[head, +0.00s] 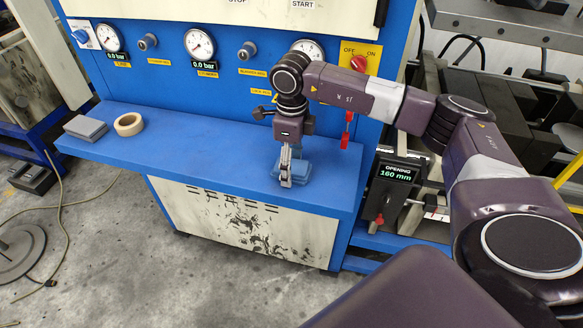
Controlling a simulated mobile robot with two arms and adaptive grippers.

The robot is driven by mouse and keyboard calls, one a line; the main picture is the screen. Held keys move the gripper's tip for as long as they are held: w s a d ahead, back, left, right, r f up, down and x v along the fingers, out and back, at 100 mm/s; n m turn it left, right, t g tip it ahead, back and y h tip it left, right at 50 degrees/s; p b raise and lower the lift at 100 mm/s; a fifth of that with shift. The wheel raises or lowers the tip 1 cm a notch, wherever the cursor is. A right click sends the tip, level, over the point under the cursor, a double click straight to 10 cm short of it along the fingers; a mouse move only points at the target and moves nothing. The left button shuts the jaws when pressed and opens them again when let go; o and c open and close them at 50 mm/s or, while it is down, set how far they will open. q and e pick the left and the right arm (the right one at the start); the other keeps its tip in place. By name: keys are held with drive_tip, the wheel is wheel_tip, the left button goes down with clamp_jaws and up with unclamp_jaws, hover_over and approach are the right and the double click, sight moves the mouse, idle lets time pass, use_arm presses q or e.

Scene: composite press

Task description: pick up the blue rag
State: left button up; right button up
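The blue rag (301,170) lies on the blue shelf of the press, towards its right part, and looks like a small folded greyish-blue pad. My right gripper (286,181) points down over it, with its fingers in front of the rag's left part and hiding some of it. The fingers are seen nearly edge-on, so I cannot tell whether they are open or shut, or whether they touch the rag. My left gripper is not in view.
A grey block (85,127) and a roll of tape (128,124) sit on the shelf's left part. Gauges and knobs line the panel behind. A red handle (346,131) hangs right of my gripper. The shelf's middle is clear.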

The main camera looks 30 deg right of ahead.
drive_tip(key=shift+w, duration=0.1)
drive_tip(key=c, duration=1.2)
drive_tip(key=shift+r+b, duration=1.15)
drive_tip(key=shift+r, duration=8.85)
